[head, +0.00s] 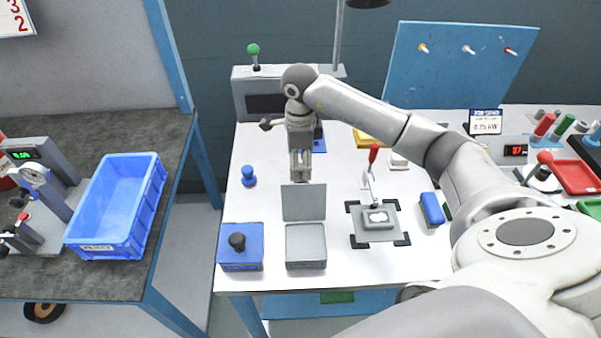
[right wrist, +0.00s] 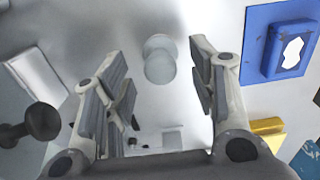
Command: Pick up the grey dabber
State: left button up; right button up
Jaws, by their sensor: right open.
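The grey dabber (right wrist: 160,60) shows in the right wrist view as a pale grey round shape, seen from above, on the white bench top. It lies between and beyond the fingertips of my right gripper (right wrist: 158,68), with clear space on both sides. In the head view my right gripper (head: 300,177) points down over the bench, behind the raised grey lid, and its fingers hide most of the dabber there. The gripper is open and holds nothing. My left gripper is in neither view.
A blue dabber (head: 249,177) stands left of the gripper. In front are a blue box (head: 240,260) with a black knob and a grey box (head: 306,247) with its lid (head: 303,203) up. A red-handled clamp (head: 372,185) stands right. A dark knob (right wrist: 40,120) is left in the wrist view.

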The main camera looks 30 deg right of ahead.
aim_at(301, 166)
notch_tip(301, 166, down, 2)
jog(key=shift+s+f, duration=0.1)
jog(key=shift+f, duration=0.55)
jog(key=c, duration=1.1)
notch_tip(301, 166, up, 10)
jog(key=shift+r+b, duration=0.1)
jog(key=shift+b, duration=0.5)
jog(key=shift+c, duration=0.2)
jog(key=o, duration=0.5)
jog(key=c, duration=0.4)
